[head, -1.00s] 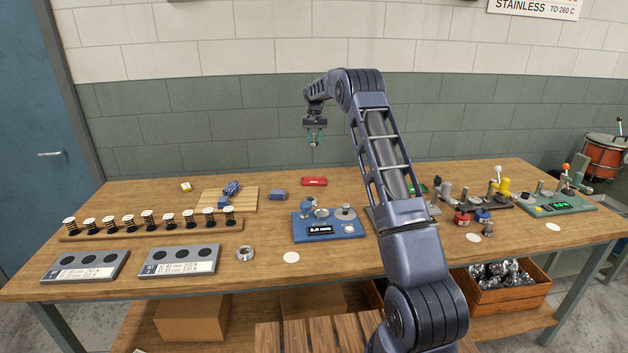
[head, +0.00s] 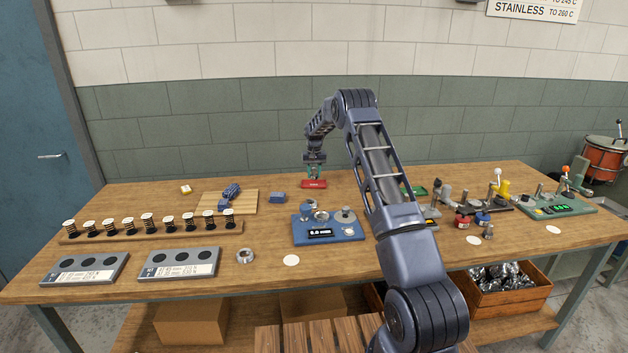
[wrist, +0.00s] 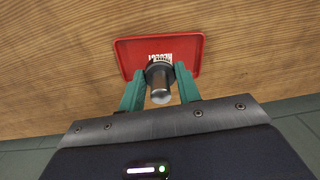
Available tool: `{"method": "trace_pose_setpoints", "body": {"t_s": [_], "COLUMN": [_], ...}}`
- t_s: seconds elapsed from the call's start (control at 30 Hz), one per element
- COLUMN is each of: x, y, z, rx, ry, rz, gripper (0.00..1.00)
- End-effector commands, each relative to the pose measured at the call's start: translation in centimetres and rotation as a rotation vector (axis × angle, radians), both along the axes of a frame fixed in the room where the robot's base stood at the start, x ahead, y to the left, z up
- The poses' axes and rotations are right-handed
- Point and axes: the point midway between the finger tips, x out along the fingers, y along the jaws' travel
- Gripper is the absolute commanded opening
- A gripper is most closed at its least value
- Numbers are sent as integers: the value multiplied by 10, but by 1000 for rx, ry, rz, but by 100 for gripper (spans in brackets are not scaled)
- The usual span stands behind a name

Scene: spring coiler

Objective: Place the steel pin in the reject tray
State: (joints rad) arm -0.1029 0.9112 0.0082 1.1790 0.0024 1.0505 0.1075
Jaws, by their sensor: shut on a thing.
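The reject tray is a small red tray (head: 314,184) at the back middle of the bench. It also shows in the wrist view (wrist: 191,50), with white lettering on its floor. My gripper (head: 313,174) is right above the tray in the head view. In the wrist view my gripper (wrist: 160,90) has its green fingers shut on the steel pin (wrist: 160,92), a short shiny cylinder. The pin lies in front of the tray's near part and hides some of the lettering. I cannot tell whether the pin touches the tray floor.
A blue gauge (head: 328,232) stands in front of the tray. A small blue block (head: 278,197) and a wooden board (head: 244,205) lie to its left. A green tray (head: 419,190) lies to its right, partly behind my arm. Bare bench surrounds the red tray.

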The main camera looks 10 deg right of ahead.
Motion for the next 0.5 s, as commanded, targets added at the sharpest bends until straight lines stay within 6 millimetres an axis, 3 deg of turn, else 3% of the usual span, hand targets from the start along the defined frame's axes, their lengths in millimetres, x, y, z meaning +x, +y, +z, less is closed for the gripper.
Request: {"method": "trace_pose_setpoints", "body": {"t_s": [0.2,0.5], "x": [0,0], "y": [0,0], "z": [-29,-32], "rx": [0,0], "ry": [2,0], "rz": [0,0], "gripper": [7,7]}}
